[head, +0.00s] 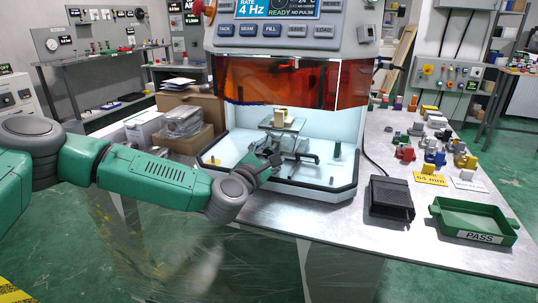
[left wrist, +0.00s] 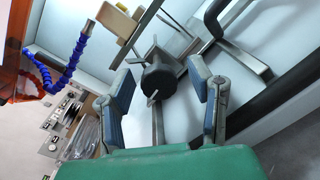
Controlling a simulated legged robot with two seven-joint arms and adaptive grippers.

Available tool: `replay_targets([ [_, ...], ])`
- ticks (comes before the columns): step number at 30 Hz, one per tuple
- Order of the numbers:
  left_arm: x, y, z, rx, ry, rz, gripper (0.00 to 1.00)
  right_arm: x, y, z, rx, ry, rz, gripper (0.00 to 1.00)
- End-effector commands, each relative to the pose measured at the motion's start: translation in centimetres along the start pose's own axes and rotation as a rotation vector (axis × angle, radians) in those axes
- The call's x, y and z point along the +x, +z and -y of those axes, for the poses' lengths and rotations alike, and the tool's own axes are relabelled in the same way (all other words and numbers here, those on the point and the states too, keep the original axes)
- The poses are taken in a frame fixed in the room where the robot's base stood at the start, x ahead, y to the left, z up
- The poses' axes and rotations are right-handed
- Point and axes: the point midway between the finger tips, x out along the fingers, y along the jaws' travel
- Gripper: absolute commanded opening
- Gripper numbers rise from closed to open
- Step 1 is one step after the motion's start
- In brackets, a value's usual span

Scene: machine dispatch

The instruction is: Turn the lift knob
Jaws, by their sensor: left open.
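The lift knob (left wrist: 160,80) is a dark, lobed knob on a metal shaft, in the middle of the left wrist view. It belongs to the small lift stand (head: 284,126) inside the machine's bay, which bears a tan block (head: 281,114). My left gripper (left wrist: 161,72) is open, with one finger on each side of the knob. Gaps show between the fingers and the knob, and I cannot tell any contact. In the head view the left gripper (head: 270,162) is at the front of the stand and partly hides the knob. My right gripper is not in view.
An orange shield (head: 290,82) hangs above the bay, whose black rim (head: 310,196) runs in front. A green PASS tray (head: 474,222), a black box (head: 390,198) and several coloured parts (head: 436,140) are on the right. A blue hose (left wrist: 62,75) hangs near the stand.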

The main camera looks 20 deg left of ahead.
Motion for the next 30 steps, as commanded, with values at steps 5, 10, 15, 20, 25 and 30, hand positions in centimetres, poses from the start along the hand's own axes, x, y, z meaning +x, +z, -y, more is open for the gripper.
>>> replay_targets([
  [5,0.0,0.0,0.0,0.000,0.000,0.000,0.27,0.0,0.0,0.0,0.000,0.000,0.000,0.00],
  [10,0.0,0.0,0.0,0.000,-0.001,-0.001,0.00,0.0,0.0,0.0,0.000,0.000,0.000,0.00],
  [15,-0.1,0.0,0.0,0.007,-0.001,-0.001,0.00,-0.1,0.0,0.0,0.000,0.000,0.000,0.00],
  [20,-0.1,0.0,0.0,0.048,-0.004,-0.003,0.00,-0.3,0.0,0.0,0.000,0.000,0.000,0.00],
  [25,-0.1,0.1,0.0,0.141,-0.010,-0.009,0.00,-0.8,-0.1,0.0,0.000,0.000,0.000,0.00],
  [30,-0.1,0.2,0.0,0.282,-0.018,-0.018,0.00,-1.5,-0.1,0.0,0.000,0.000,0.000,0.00],
])
